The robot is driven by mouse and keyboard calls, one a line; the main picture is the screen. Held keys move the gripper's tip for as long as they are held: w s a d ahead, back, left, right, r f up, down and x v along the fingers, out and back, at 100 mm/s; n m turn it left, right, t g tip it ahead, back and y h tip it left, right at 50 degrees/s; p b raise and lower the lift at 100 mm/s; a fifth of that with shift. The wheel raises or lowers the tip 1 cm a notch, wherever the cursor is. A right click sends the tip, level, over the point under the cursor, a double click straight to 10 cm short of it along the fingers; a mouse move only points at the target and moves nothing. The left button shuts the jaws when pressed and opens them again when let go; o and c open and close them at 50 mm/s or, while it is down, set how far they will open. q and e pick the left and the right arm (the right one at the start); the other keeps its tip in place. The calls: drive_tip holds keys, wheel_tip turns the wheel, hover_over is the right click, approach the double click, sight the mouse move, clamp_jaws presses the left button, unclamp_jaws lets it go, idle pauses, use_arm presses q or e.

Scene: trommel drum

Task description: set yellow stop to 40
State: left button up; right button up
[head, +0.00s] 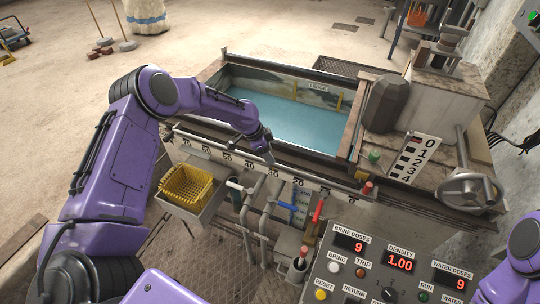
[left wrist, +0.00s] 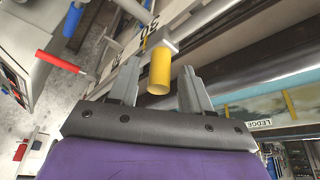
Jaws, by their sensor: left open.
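The yellow stop (left wrist: 160,74) shows in the left wrist view as a short yellow cylinder on a metal slider (left wrist: 162,40) by the rail. My left gripper (head: 269,157) is over the tank's front rail (head: 315,187). Its fingers (left wrist: 160,88) are open, one on each side of the stop, with gaps visible. In the head view the stop is hidden behind the gripper. The number strip (head: 227,159) runs along the rail, with higher numbers to the left. A label that looks like 30 (left wrist: 149,30) shows near the stop in the wrist view. My right gripper is out of view.
The tank (head: 290,112) holds blue-green water behind the rail. Below the rail are a yellow basket (head: 186,187), pipes and a red-handled valve (head: 318,211). A control panel (head: 375,262) stands at the front right, and a handwheel (head: 470,190) is at the right.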

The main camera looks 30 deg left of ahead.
use_arm(q)
drive_tip(key=shift+x, duration=0.75)
drive_tip(key=shift+r, duration=0.1)
clamp_jaws()
drive_tip(key=shift+a, duration=0.4)
drive_tip(key=a+b, duration=0.1)
drive_tip(key=a, duration=0.3)
drive_tip(key=a+b, duration=0.2)
drive_tip(key=a, duration=0.3)
drive_tip(key=shift+s+a+r, duration=0.1)
drive_tip(key=shift+s+r, duration=0.05)
drive_tip(key=shift+s, duration=0.1)
unclamp_jaws()
drive_tip(key=shift+w, duration=0.1)
